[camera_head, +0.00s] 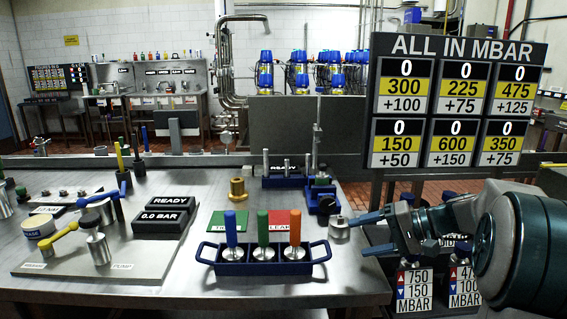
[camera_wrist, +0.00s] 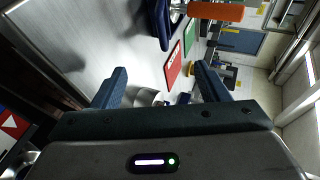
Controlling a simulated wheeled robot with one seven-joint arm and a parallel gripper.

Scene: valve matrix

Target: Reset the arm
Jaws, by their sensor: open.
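My gripper (camera_head: 356,236) reaches in from the right over the table's right edge, its blue fingers pointing left. The fingers are spread apart and nothing is held between them. A small metal cylinder (camera_head: 339,227) stands close to the upper fingertip; whether they touch I cannot tell. In the wrist view my gripper (camera_wrist: 160,72) shows both fingers apart, with a metal piece partly hidden behind the gripper body between them.
A blue rack (camera_head: 263,268) with blue, green and orange-handled tools stands left of my gripper. The valve panel (camera_head: 75,262) is further left. A blue fixture (camera_head: 322,200) sits behind the fingers. The number board (camera_head: 455,100) rises behind my arm. The front-right tabletop is bare.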

